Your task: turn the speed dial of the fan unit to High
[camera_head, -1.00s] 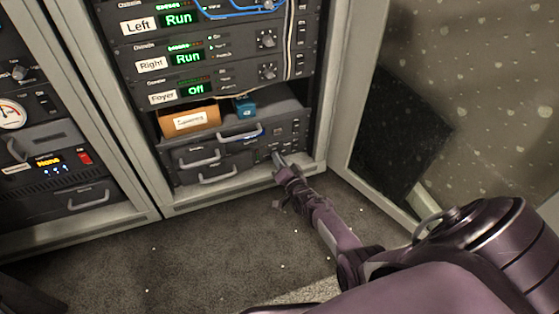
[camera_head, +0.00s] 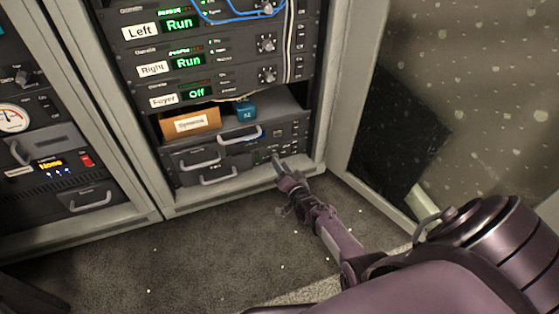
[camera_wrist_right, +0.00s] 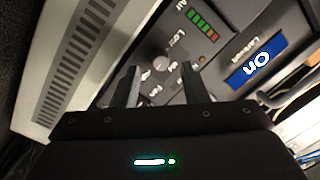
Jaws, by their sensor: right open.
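The fan unit (camera_head: 240,160) is the lowest dark panel in the middle rack, with handles on its front. In the right wrist view its face shows rotated, with a lit blue display (camera_wrist_right: 257,62) reading "On" and a row of green and red lights (camera_wrist_right: 203,25). A small round grey dial (camera_wrist_right: 161,63) sits on the panel, with small markings too blurred to read surely. My right gripper (camera_head: 279,163) is at the unit's lower right. In the wrist view its open fingers (camera_wrist_right: 162,88) point at the panel on either side of the dial, apart from it. My left gripper is out of view.
An orange box (camera_head: 190,122) and a blue block (camera_head: 245,110) lie on the shelf above the unit. Dimmer units marked Left, Right and Foyer (camera_head: 195,95) are higher up. The open rack door (camera_head: 440,100) stands on the right. Carpet in front is clear.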

